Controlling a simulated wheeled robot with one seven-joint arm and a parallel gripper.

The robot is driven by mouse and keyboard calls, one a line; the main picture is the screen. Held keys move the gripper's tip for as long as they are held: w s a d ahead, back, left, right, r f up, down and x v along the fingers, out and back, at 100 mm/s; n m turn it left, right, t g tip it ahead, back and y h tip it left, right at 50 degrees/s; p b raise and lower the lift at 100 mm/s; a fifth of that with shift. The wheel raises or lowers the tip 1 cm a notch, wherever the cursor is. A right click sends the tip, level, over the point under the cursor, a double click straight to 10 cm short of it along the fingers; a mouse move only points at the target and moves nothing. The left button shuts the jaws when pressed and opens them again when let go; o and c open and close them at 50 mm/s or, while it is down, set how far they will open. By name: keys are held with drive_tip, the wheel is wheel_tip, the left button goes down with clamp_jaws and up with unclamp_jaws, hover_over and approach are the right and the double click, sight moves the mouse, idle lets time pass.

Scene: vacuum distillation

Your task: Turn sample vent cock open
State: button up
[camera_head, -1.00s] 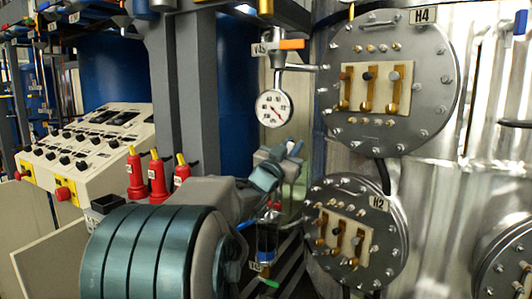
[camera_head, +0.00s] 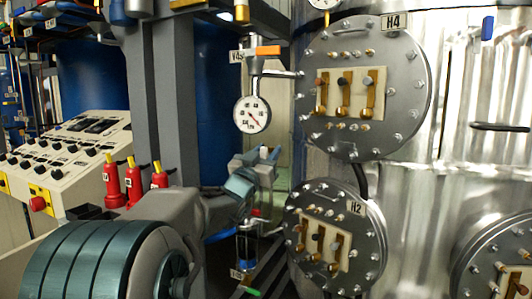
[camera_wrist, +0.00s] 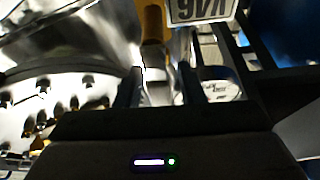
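A cock with an orange handle (camera_head: 268,50) sits on a pipe above a round pressure gauge (camera_head: 252,114), with a white tag (camera_head: 236,56) at its left. In the wrist view an orange handle (camera_wrist: 152,20) and an upside-down tag (camera_wrist: 202,10), seemingly V46, show ahead of the fingers. I cannot confirm that this is the sample vent cock. My gripper (camera_head: 267,154) is below the gauge, apart from the orange handle. In the wrist view my gripper (camera_wrist: 160,75) has its two dark fingers apart, with metal behind the gap and nothing clearly held.
Round flanges H4 (camera_head: 312,52) and H2 (camera_head: 367,247) stand at the right. A green handle (camera_head: 250,291) and a glass vessel (camera_head: 247,246) are below my gripper. Red bottles (camera_head: 113,186) and a control panel (camera_head: 60,150) are at the left.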

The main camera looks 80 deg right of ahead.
drive_tip(key=shift+a, duration=0.1)
drive_tip(key=b+v, duration=0.1)
drive_tip(key=v, duration=1.2)
drive_tip(key=shift+a+f+b, duration=0.15)
drive_tip(key=shift+a+b, duration=0.15)
drive_tip(key=shift+b, duration=0.1)
drive_tip(key=shift+w, duration=0.15)
